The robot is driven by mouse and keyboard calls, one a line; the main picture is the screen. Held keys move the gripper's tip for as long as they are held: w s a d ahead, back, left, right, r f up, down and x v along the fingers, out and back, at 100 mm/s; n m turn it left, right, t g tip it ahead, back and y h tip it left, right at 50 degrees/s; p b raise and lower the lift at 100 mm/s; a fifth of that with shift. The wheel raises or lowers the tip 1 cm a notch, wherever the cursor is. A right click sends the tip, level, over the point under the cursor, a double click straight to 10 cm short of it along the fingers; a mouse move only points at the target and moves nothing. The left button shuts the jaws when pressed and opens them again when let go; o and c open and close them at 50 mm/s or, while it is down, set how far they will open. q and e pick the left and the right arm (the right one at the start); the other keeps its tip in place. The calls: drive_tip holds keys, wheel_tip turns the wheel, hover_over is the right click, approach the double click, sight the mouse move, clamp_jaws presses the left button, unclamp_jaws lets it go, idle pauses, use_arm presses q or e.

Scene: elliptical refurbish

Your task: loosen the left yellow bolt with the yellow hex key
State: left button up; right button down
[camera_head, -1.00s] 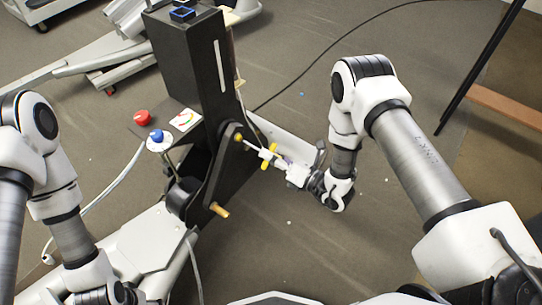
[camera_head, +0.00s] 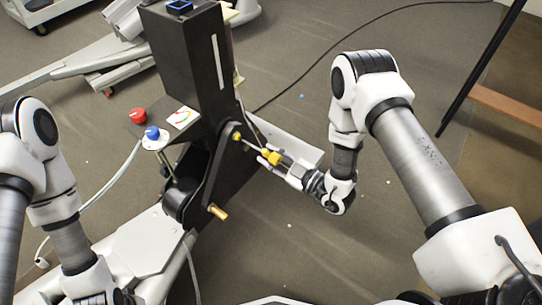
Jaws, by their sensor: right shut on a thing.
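The yellow hex key (camera_head: 271,157) has a yellow handle and a thin metal shaft. Its shaft points up and left to a yellow bolt (camera_head: 237,136) on the black bracket, and its tip appears to meet the bolt head. My right gripper (camera_head: 279,161) is shut on the handle, to the right of the bracket. The fingers hide part of the handle.
A cable (camera_head: 300,72) lies on the floor.

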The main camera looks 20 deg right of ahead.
drive_tip(key=m, duration=0.5)
drive_tip(key=shift+a, duration=0.1)
drive_tip(key=shift+w+a, duration=0.1)
drive_tip(key=shift+a, duration=0.05)
drive_tip(key=shift+w+a, duration=0.15)
drive_tip(key=shift+w, duration=0.1)
drive_tip(key=shift+w+a, duration=0.1)
idle(0.9)
idle(1.3)
